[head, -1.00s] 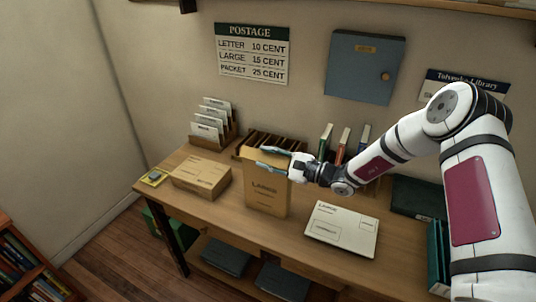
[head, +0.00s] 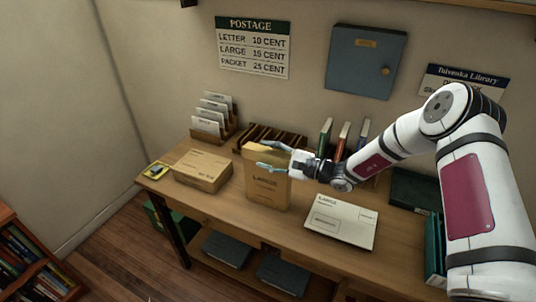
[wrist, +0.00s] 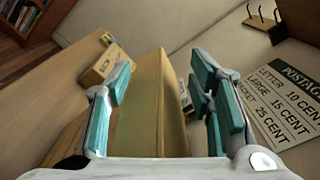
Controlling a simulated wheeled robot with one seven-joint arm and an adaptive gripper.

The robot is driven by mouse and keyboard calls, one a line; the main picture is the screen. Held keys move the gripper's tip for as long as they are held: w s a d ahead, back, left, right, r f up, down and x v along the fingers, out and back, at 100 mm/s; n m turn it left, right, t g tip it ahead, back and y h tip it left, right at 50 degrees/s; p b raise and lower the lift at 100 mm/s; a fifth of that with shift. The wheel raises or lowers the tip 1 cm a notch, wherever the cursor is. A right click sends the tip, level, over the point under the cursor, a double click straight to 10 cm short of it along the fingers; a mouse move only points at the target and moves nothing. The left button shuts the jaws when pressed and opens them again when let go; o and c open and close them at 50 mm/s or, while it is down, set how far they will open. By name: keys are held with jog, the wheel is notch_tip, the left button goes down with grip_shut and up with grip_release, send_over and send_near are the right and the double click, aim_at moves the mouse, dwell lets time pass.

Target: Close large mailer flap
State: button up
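The large mailer (head: 267,192) is a tan upright packet marked LARGE, standing on the desk at the middle of the head view. My gripper (head: 261,155) is at its top, coming from the right, with its teal fingers spread. In the wrist view my gripper (wrist: 165,90) is open, and the tan mailer (wrist: 150,115) rises between the fingers with a gap on the right. I cannot tell whether the left finger touches it. The flap is not clearly distinguishable from the body, as the fingers partly cover the top.
A tan box (head: 202,172) stands left of the mailer and a white LARGE packet (head: 342,222) lies to the right. A slotted wooden rack (head: 272,136) and a card holder (head: 212,118) stand behind. Upright books (head: 343,140) are behind my forearm.

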jog(key=shift+d+r, duration=0.1)
jog(key=shift+r, duration=0.05)
jog(key=shift+s+d, duration=0.1)
jog(key=shift+d, duration=0.25)
jog(key=v, duration=1.1)
jog(key=shift+r, duration=0.1)
jog(key=s+r+n+g+h, duration=0.7)
jog(key=s+r+n, duration=0.2)
jog(key=s+r, duration=0.5)
jog(key=s+d+r+n+t+h, duration=0.1)
jog(key=s+d+r+t+h, duration=0.1)
jog(key=s, duration=0.4)
jog(key=s+d+r+n+t+h, duration=0.1)
jog(key=s+d+r+t+h, duration=0.1)
jog(key=s+d+r+h, duration=0.2)
jog(key=s+d+r+t+h+b, duration=0.1)
jog(key=s+d+r+h, duration=0.3)
jog(key=s+d, duration=0.4)
jog(key=shift+s+n+t, duration=0.4)
jog(key=shift+s+t, duration=0.3)
jog(key=shift+s, duration=0.15)
